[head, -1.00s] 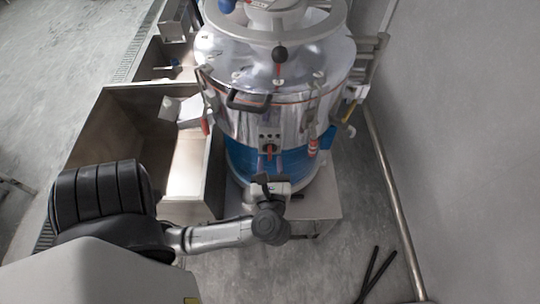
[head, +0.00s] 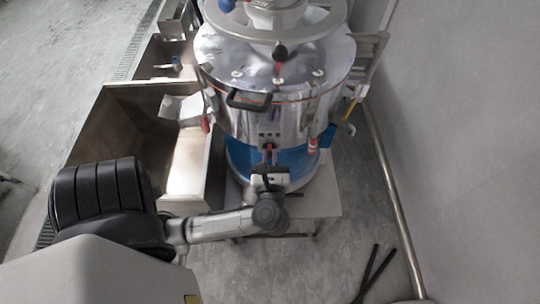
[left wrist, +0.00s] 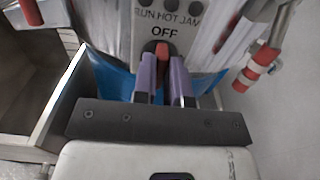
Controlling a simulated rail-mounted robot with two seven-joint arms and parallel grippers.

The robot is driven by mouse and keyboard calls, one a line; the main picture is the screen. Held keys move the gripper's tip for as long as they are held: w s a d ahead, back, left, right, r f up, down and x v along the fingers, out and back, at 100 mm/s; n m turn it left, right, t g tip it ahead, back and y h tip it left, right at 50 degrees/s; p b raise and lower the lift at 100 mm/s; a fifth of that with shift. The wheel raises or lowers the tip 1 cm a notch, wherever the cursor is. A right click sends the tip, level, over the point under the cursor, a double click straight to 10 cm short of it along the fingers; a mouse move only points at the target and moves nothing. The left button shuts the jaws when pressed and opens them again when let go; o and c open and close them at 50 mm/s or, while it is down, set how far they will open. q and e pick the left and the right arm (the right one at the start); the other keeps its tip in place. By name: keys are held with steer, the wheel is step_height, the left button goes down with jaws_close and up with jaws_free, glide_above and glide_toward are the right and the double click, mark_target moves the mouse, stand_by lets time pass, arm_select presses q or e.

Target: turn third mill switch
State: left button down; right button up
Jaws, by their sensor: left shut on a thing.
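The mill (head: 240,118) is a shiny metal drum with a blue lower band, standing in the middle of the head view. Its switch is a red knob (left wrist: 162,49) on a grey panel (left wrist: 180,14), below the word OFF in the left wrist view. My left gripper (left wrist: 164,70) has its two purple fingers closed around the knob's sides. In the head view my left gripper (head: 269,160) reaches up to the panel from below, and the knob is partly hidden by it. My right gripper is not in view.
A metal bin (head: 112,92) stands left of the mill. A pipe (head: 394,200) runs along the wall at right. Two black rods (head: 371,270) lie on the floor at lower right. Red-and-white handles (left wrist: 258,68) hang beside the panel.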

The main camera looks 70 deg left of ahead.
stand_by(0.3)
arm_select(q)
steer(key=shift+r+m+p, duration=0.15)
steer(key=shift+m+p, duration=0.35)
steer(key=shift+p, duration=0.05)
steer(key=m+p, duration=0.3)
steer(key=shift+r, duration=0.1)
steer(key=shift+w+d+f+m+p, duration=0.1)
steer(key=shift+f+m+p, duration=0.05)
steer(key=shift+m+p, duration=2.15)
steer(key=shift+w+f+m+p, duration=0.1)
steer(key=shift+m+p, duration=2.15)
steer(key=shift+m, duration=0.1)
steer(key=shift+d+f+m+p, duration=0.1)
steer(key=shift+f+m+p, duration=0.05)
steer(key=shift+m+p, duration=2.15)
steer(key=shift+a, duration=0.1)
steer(key=c, duration=1.2)
jaws_free()
steer(key=shift+o, duration=0.2)
